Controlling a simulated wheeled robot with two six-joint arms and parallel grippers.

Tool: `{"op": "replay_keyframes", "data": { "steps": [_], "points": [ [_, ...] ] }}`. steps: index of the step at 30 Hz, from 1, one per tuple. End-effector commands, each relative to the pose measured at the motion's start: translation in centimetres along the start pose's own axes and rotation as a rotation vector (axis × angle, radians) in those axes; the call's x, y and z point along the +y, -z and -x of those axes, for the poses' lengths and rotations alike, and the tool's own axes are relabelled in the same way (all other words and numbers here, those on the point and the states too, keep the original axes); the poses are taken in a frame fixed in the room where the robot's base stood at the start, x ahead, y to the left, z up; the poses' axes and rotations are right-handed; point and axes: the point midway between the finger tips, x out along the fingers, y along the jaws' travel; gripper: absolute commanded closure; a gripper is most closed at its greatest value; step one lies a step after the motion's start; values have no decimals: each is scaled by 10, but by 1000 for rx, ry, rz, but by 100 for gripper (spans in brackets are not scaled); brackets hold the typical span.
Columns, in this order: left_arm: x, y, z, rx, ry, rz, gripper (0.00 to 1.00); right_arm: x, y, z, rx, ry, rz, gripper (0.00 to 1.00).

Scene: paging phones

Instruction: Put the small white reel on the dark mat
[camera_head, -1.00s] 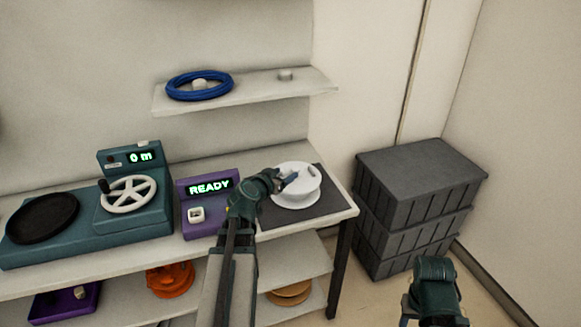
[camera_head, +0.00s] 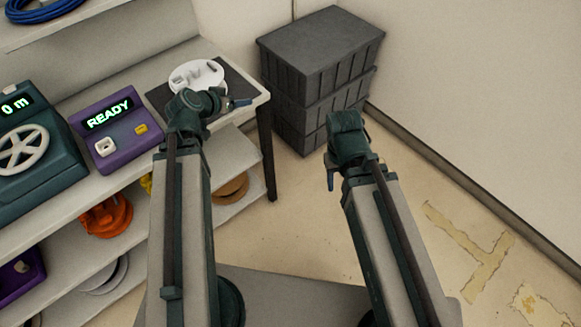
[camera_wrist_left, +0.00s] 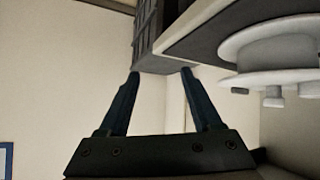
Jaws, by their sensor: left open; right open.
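The small white reel (camera_head: 196,76) lies flat on the dark mat (camera_head: 240,86) at the right end of the bench. It shows at the right of the left wrist view (camera_wrist_left: 275,50), apart from the fingers. My left gripper (camera_head: 240,103) is in front of the reel, near the bench's front edge, with part of the mat hidden behind it. In the left wrist view its two fingers (camera_wrist_left: 161,74) are spread with nothing between them. My right gripper (camera_head: 330,180) is open over the floor right of the bench, its fingers mostly hidden.
Stacked dark grey crates (camera_head: 320,45) stand just right of the bench. A purple READY box (camera_head: 122,128) and a teal counter machine (camera_head: 30,150) stand left of the mat. Lower shelves hold an orange reel (camera_head: 107,216) and a tan disc (camera_head: 232,189). The right floor is clear.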

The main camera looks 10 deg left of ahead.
Motion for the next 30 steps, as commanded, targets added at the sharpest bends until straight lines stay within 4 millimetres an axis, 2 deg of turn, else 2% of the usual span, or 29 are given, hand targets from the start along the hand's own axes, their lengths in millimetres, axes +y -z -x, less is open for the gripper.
{"op": "replay_keyframes", "data": {
  "steps": [1, 3, 6, 9, 12, 18, 23, 30],
  "points": [
    [40, -15, -13, -97, -59, -24, 34, 0, 0, 0, 0, 0, 0, 50],
    [82, -39, -21, -236, -106, -46, 34, 0, 0, 0, 0, 0, 0, 50],
    [132, -76, -23, -435, -132, -81, 34, 0, 0, 0, 0, 0, 0, 50],
    [170, -109, -15, -619, -105, -119, 34, 0, 0, 0, 0, 0, 0, 50],
    [194, -135, -2, -766, -41, -155, 34, 0, 0, 0, 0, 0, 0, 50],
    [216, -162, 22, -928, 101, -200, 34, 0, 0, 0, 0, 0, 0, 50],
    [220, -167, 30, -966, 155, -211, 34, 0, 0, 0, 0, 0, 0, 50],
    [220, -168, 31, -969, 160, -210, 34, 0, 0, 0, 0, 0, 0, 50]
  ]
}}
